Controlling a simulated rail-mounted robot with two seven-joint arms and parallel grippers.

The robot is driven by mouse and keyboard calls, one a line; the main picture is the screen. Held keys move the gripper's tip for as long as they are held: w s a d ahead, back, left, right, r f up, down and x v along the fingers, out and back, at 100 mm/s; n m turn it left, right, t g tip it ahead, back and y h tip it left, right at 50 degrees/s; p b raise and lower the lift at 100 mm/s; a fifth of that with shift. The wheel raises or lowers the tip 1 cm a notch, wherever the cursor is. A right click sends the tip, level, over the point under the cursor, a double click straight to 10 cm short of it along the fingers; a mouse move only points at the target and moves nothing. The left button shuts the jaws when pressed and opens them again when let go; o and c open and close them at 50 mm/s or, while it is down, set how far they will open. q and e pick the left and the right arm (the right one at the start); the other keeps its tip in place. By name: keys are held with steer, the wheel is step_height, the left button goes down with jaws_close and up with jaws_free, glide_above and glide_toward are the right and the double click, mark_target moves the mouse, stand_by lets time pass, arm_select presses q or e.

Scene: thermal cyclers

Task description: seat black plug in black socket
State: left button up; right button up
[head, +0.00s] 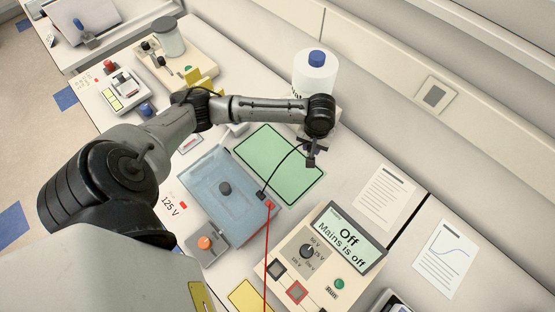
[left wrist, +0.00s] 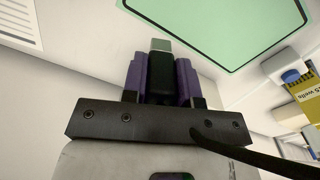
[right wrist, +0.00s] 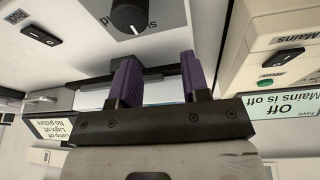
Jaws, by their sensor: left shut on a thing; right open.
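The black plug (left wrist: 160,72), a black body with a pale grey-green tip, is between the purple fingers of my left gripper (left wrist: 160,80), which is shut on it. In the head view my left gripper (head: 311,155) is raised near the right edge of the green mat. A black lead (head: 281,170) runs from there to the blue-lidded box (head: 205,178). The black socket (head: 277,268) is on the front of the power supply (head: 318,262), well apart from the plug. My right gripper (right wrist: 155,82) is open and empty in the right wrist view; the head view does not show it.
The supply's screen (head: 342,236) reads "Off, Mains is off". A red socket (head: 296,291) sits beside the black one. A white bottle (head: 314,75) stands behind my left arm.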

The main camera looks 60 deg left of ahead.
arm_select(q)
steer(key=s+a+f, duration=0.4)
steer(key=s+a, duration=0.1)
steer(key=s+a+f+p, duration=0.1)
steer(key=s+a+f, duration=0.1)
steer(key=s, duration=0.1)
steer(key=shift+s+a+f, duration=0.2)
steer(key=shift+f, duration=2.15)
steer(key=shift+f, duration=0.1)
steer(key=o, duration=0.9)
step_height(320, 180, up, 11)
steer(key=shift+r, duration=0.1)
steer(key=shift+o, duration=0.5)
steer(key=shift+r, duration=0.55)
